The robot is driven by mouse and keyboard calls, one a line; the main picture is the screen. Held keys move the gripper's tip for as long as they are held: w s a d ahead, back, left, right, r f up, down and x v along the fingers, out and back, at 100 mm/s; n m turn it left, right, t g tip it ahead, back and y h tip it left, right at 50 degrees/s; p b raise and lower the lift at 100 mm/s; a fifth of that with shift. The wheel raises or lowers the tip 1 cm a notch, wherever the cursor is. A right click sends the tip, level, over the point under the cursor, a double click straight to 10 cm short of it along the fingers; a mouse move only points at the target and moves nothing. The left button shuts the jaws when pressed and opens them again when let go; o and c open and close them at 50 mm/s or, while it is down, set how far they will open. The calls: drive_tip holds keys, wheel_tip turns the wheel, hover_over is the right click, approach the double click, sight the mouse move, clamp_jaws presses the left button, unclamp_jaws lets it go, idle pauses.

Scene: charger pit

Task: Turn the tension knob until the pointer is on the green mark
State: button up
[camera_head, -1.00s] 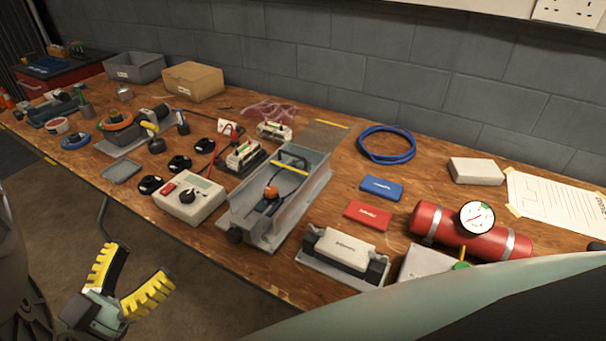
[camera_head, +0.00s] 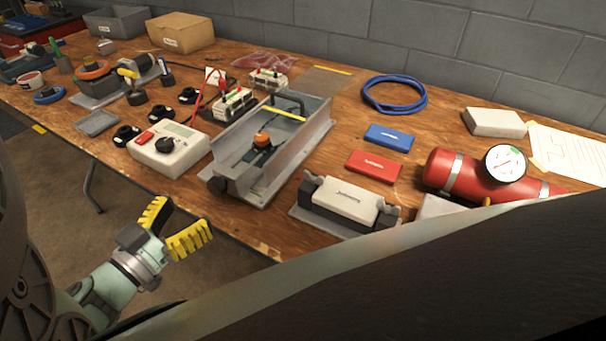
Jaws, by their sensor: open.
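My gripper (camera_head: 188,216) is open and empty at the lower left, in front of the bench's front edge, its two yellow ribbed fingers apart. It is clear of everything on the bench. A long grey metal trough (camera_head: 290,157) has a black knob (camera_head: 217,186) on its near end and an orange-topped part (camera_head: 262,140) inside. A beige box (camera_head: 183,158) carries a black dial (camera_head: 168,145), a red switch and a small display. I cannot tell which of these is the tension knob. No pointer on a green mark can be made out.
The wooden bench (camera_head: 330,150) also holds a beige block in a grey holder (camera_head: 345,205), red (camera_head: 373,167) and blue (camera_head: 388,137) packs, a blue hose coil (camera_head: 395,95) and a red cylinder with a gauge (camera_head: 470,178). My own arm covers the lower right.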

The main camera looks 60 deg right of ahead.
sight(214, 190)
drive_tip(key=d, duration=0.5)
drive_tip(key=d+b, duration=0.1)
drive_tip(key=d, duration=0.2)
drive_tip(key=shift+w+d, duration=0.1)
drive_tip(key=shift+w, duration=0.2)
drive_tip(key=c, duration=1.2)
drive_tip(key=shift+m, duration=0.3)
drive_tip(key=shift+f+m+b, duration=0.15)
drive_tip(key=shift+m+b, duration=0.5)
drive_tip(key=shift+m, duration=0.45)
drive_tip(key=shift+m+b, duration=0.8)
drive_tip(key=shift+m, duration=0.8)
